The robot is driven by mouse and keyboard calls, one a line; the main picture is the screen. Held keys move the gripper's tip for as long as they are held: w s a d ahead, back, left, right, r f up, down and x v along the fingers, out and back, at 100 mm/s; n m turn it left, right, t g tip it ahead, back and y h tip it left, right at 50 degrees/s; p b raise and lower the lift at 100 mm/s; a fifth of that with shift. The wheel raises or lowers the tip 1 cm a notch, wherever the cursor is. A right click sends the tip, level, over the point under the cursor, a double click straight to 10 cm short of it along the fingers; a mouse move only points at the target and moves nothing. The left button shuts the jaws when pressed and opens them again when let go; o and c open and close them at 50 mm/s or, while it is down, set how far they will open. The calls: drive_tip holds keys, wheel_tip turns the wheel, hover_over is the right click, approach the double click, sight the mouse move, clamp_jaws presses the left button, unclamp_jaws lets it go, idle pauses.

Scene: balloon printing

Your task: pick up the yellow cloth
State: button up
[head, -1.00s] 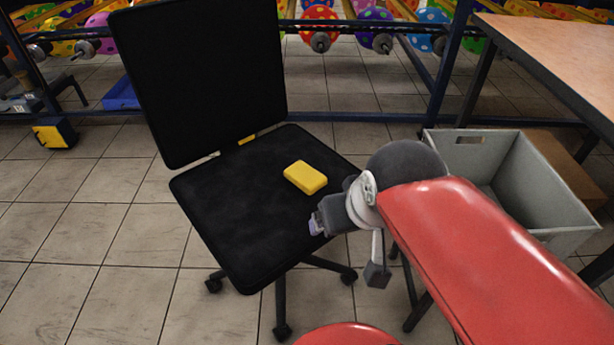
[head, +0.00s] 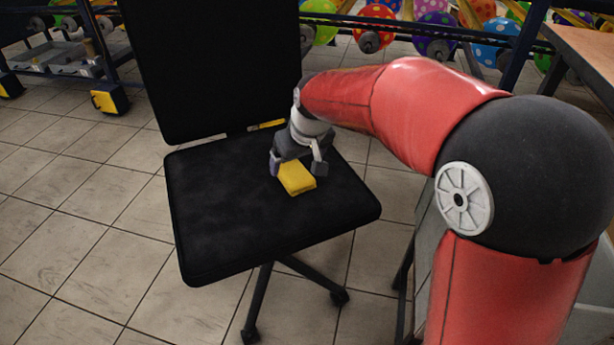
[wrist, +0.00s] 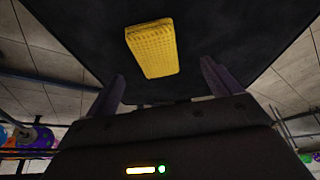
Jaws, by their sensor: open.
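The yellow cloth (head: 297,178) is a small, thick, block-like piece lying on the seat of a black office chair (head: 230,225). My gripper (head: 298,172) is over the seat, pointing down, with its fingers to either side of the cloth's far part. In the wrist view the cloth (wrist: 151,48) shows its waffled surface, ahead of and between the two spread fingers (wrist: 161,85). The gripper is open and holds nothing. The wrist view shows a gap between cloth and fingers. The cloth's far end is partly hidden by the gripper in the head view.
The chair's black backrest (head: 215,60) rises just behind and left of my gripper. A grey bin stands right of the chair, mostly hidden by my arm. A wooden table (head: 585,50) is at the far right. Racks with dotted balloons (head: 435,30) line the back.

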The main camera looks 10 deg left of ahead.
sight(295, 172)
drive_tip(key=x, duration=0.4)
drive_tip(key=b+x, duration=0.1)
drive_tip(key=x, duration=0.1)
drive_tip(key=shift+w+f, duration=0.3)
drive_tip(key=shift+w, duration=0.25)
drive_tip(key=shift+d, duration=0.1)
drive_tip(key=c, duration=1.1)
drive_tip(key=shift+o, duration=0.2)
drive_tip(key=shift+r, duration=0.1)
wheel_tip(295, 172, up, 20)
drive_tip(key=p, duration=0.4)
drive_tip(key=shift+d, duration=0.1)
